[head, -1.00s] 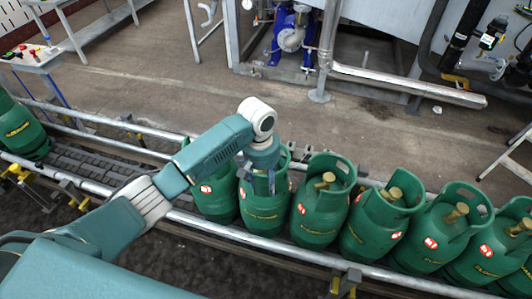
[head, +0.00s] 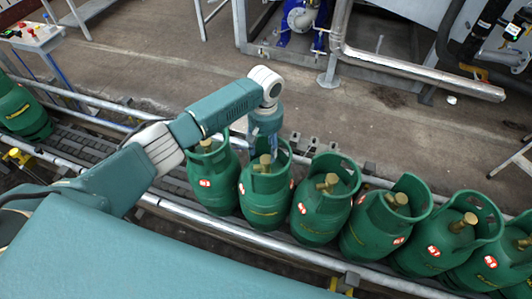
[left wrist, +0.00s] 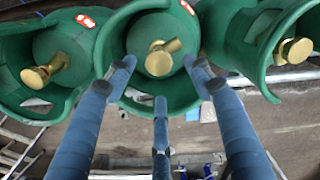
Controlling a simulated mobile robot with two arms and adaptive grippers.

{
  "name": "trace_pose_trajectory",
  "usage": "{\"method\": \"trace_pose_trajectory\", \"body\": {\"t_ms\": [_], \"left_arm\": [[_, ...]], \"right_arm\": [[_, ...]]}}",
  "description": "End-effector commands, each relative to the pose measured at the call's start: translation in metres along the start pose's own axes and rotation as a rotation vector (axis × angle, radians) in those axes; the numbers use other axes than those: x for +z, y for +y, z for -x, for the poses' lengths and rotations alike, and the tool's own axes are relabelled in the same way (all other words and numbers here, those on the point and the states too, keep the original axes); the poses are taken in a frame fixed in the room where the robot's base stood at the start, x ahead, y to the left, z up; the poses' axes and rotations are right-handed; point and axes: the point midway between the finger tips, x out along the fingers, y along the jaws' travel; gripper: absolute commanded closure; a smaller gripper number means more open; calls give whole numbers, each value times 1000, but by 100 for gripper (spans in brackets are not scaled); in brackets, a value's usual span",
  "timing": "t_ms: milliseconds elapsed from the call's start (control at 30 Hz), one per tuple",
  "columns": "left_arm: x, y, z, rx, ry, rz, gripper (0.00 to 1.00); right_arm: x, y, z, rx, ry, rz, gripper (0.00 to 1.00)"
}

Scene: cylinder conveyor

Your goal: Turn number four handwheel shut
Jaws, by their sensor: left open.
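Green gas cylinders with open collars and brass handwheels stand in a slanting row on the conveyor. My left gripper (head: 265,153) is open above the second cylinder (head: 265,196) from the left of the close row, near its brass handwheel (head: 265,160). In the left wrist view the blue fingers are spread around this handwheel (left wrist: 160,58) without visible contact. Neighbouring handwheels show at left (left wrist: 46,72) and right (left wrist: 294,50). The row's first cylinder (head: 212,184) and third cylinder (head: 322,208) flank it. I cannot read any number on the cylinders. My right gripper is not in view.
A metal guide rail (head: 250,238) runs along the conveyor's near side. A lone green cylinder (head: 20,112) stands at far left, with bare conveyor (head: 110,155) between. A control box (head: 30,36) is at upper left. The floor behind the row is largely clear.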

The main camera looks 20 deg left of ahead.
Motion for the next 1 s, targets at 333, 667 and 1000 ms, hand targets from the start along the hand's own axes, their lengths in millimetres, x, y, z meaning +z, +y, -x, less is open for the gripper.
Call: {"method": "trace_pose_trajectory", "body": {"t_ms": [333, 667, 1000], "left_arm": [[0, 1, -44, 1, 1, -1, 48], [0, 1, -46, 1, 1, -1, 50], [-1, 0, -46, 1, 4, 0, 93]], "right_arm": [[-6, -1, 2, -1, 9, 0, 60], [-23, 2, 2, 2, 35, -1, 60], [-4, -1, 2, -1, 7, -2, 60]]}}
